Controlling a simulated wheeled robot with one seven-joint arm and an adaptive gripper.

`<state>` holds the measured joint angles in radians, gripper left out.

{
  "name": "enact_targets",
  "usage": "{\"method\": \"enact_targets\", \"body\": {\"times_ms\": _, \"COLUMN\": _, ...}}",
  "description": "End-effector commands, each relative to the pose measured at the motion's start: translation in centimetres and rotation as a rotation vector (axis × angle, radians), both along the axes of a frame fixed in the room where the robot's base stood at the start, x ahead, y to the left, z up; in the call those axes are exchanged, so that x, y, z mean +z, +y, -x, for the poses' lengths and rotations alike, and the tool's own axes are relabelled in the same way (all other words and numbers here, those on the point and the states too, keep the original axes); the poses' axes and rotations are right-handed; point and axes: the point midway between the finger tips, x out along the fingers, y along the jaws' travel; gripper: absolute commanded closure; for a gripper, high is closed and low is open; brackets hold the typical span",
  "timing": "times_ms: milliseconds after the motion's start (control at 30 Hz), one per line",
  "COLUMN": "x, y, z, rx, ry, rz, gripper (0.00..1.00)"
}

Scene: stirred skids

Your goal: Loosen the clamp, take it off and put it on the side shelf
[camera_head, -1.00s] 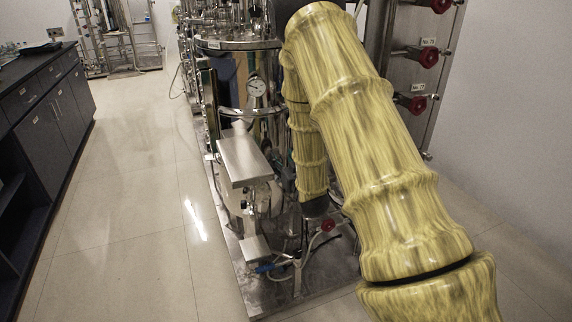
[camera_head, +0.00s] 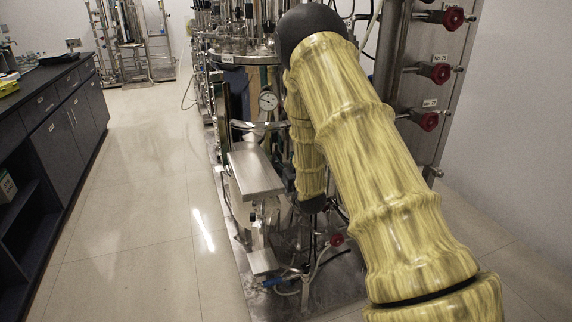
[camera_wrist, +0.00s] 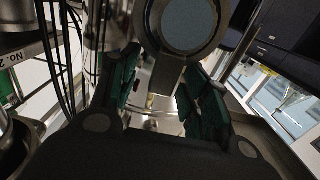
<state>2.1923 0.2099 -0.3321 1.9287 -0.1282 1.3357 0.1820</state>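In the wrist view, a metal ring with a pale round face (camera_wrist: 187,24), which looks like the clamp, is at the top middle. A short metal piece (camera_wrist: 166,74) extends from it down between my fingers. My gripper (camera_wrist: 160,100) is open, with one teal finger on each side of that piece. A dark gap shows beside the left finger; I cannot tell whether the right finger touches. In the head view, my arm hides the gripper and clamp. The flat metal side shelf (camera_head: 256,174) stands left of my forearm, and its top looks empty.
Steel vessels with a round gauge (camera_head: 267,101) stand behind the shelf. Red valve knobs (camera_head: 440,72) line a panel at the right. A dark bench (camera_head: 62,125) runs along the left. The floor between bench and skid is clear. Cables hang at the left in the wrist view.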

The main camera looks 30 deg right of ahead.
Motion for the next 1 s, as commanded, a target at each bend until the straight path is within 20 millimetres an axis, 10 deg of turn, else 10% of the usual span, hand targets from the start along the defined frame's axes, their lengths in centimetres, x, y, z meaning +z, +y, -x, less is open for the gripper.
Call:
{"method": "enact_targets", "body": {"times_ms": 233, "x": -0.01, "y": -0.01, "z": 0.02, "rx": 0.0, "ry": 0.001, "rz": 0.0, "gripper": 1.0}}
{"method": "enact_targets", "body": {"times_ms": 1000, "x": -0.21, "y": 0.14, "z": 0.71, "rx": -0.001, "ry": 0.004, "rz": -0.001, "gripper": 1.0}}
